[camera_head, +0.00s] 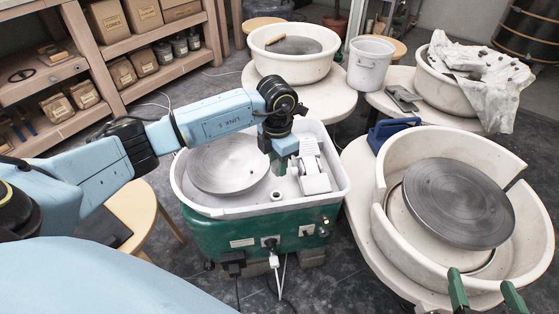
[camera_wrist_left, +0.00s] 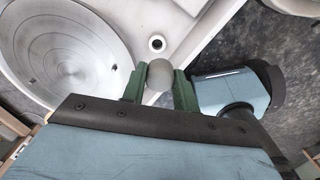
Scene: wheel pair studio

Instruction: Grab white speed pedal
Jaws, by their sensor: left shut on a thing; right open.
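The white speed pedal (camera_head: 314,181) sits in the right part of the white splash pan (camera_head: 336,200), beside the round wheel head (camera_head: 229,164). My left gripper (camera_head: 280,166) reaches down into the pan just left of the pedal, close against it. In the left wrist view the green fingers (camera_wrist_left: 160,88) are shut on a grey rounded thing (camera_wrist_left: 160,75). I cannot tell whether this is part of the pedal. My right gripper (camera_head: 485,292) is open and empty at the lower right, over the pale wheel basin's near edge.
A large wheel basin with a grey disc (camera_head: 458,203) stands at the right. A second basin (camera_head: 295,67), a white bucket (camera_head: 370,66) and a cloth-draped basin (camera_head: 442,88) stand behind. Shelves line the back left. A wooden stool (camera_head: 134,206) stands left of the green wheel base (camera_head: 245,239).

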